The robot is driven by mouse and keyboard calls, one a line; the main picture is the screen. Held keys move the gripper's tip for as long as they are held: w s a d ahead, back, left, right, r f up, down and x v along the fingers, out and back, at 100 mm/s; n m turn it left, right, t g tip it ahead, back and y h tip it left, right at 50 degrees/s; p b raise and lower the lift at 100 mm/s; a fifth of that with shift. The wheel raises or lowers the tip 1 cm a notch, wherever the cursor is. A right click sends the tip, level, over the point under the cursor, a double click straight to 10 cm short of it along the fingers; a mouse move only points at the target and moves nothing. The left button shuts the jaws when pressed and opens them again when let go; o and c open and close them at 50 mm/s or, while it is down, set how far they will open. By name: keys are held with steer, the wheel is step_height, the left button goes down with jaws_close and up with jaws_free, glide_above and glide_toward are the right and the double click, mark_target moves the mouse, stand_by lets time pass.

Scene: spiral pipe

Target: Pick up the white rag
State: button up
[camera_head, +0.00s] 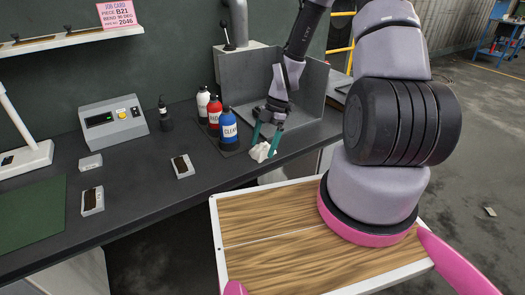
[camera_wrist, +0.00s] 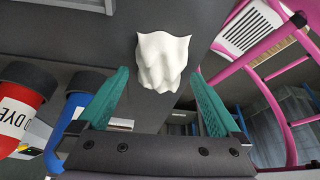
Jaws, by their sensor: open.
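The white rag (camera_head: 262,152) lies crumpled on the dark bench top near its front edge, just right of the blue bottle. In the wrist view the rag (camera_wrist: 163,60) is draped and folded, ahead of the fingertips and between their lines. My gripper (camera_head: 266,140) is over the rag with its teal fingers spread to either side of it in the head view. In the wrist view the two fingers of my gripper (camera_wrist: 160,85) are wide apart with nothing between them at their bases. I cannot tell whether the fingers touch the rag.
A blue bottle (camera_head: 228,127), a red bottle (camera_head: 214,112) and a white bottle (camera_head: 203,103) stand close left of my gripper. A grey metal guard (camera_head: 250,80) rises behind. Small boxes, including one with a dark top (camera_head: 182,166), lie further left. Bare bench lies between.

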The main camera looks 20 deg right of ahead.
mark_target(263, 145)
steer(key=shift+a+f, duration=0.15)
steer(key=shift+f, duration=0.35)
steer(key=c, duration=1.3)
steer(key=shift+r, duration=0.1)
step_height(263, 145, up, 10)
steer(key=shift+s+f, duration=0.1)
